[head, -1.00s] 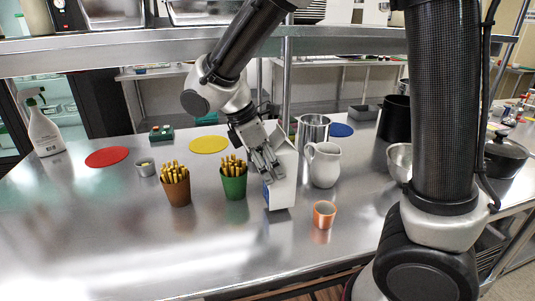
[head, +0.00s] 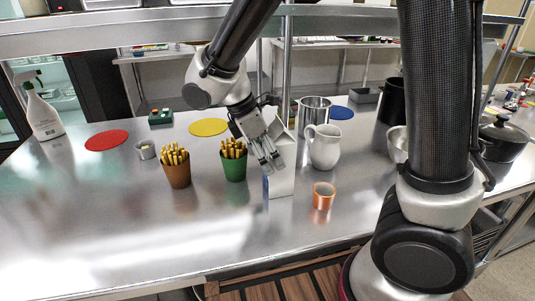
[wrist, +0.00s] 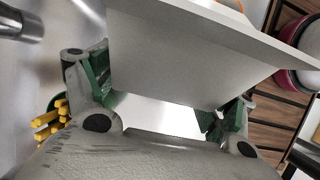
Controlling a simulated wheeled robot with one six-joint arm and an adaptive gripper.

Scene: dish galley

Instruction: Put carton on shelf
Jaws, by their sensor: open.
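The white carton (head: 281,184) stands upright on the steel table, right of the green cup of yellow sticks. My gripper (head: 270,158) is at the carton's upper part, partly covering it. In the wrist view the carton (wrist: 190,55) fills the space ahead of the open fingers (wrist: 160,105), one on each side of it. Whether the fingers touch it cannot be told. A steel shelf (head: 130,35) runs above the table across the back.
A white jug (head: 324,148) and an orange cup (head: 323,197) stand close on the carton's right. The green cup (head: 234,163) and brown cup (head: 176,169) stand on its left. A shelf post (head: 287,75) rises behind. The table's front left is clear.

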